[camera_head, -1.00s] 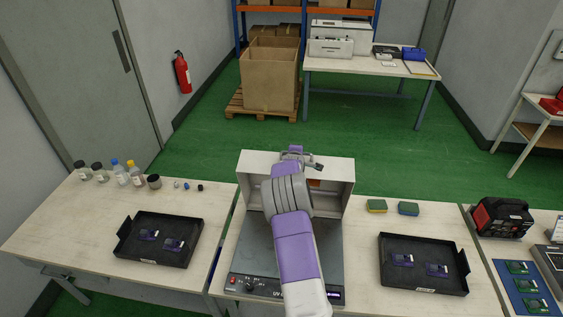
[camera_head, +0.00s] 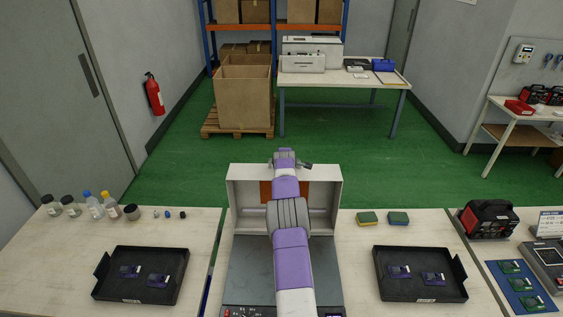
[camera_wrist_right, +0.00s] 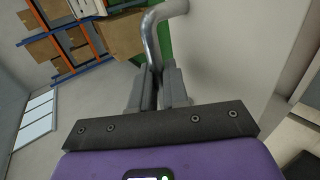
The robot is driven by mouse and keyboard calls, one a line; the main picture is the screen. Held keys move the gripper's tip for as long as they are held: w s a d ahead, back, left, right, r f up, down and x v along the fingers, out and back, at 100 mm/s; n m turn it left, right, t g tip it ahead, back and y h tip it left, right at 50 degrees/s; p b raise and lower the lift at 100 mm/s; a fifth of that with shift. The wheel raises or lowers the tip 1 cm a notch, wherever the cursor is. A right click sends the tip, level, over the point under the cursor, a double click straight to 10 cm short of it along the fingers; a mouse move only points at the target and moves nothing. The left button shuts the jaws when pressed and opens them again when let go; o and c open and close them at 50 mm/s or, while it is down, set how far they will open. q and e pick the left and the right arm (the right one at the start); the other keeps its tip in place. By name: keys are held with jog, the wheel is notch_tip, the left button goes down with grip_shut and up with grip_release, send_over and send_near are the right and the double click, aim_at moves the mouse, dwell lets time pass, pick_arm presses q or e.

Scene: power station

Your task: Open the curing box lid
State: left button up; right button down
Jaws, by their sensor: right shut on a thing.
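The curing box has a grey base (camera_head: 250,275) with a control panel at its front edge, on the middle table. Its white lid (camera_head: 329,190) stands raised at the back, with its hollow inside facing me. My right arm reaches over the base to the top of the lid. My right gripper (camera_head: 298,163) is small and partly hidden there in the head view. In the right wrist view my right gripper (camera_wrist_right: 156,90) is shut on the bent metal lid handle (camera_wrist_right: 152,40). My left gripper is not in view.
Black trays with small purple-black parts stand left (camera_head: 140,275) and right (camera_head: 420,275) of the box. Bottles and jars (camera_head: 95,205) are at the back left. Two sponges (camera_head: 382,218) lie right of the lid. Green floor (camera_head: 370,165) behind the table is clear.

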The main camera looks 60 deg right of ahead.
jog(key=shift+s+a+f, duration=0.1)
jog(key=shift+f, duration=0.35)
jog(key=c, duration=1.2)
grip_release()
jog(key=shift+r, duration=0.35)
jog(key=shift+b+v, duration=0.9)
jog(key=shift+v, duration=2.8)
jog(key=shift+f, duration=0.1)
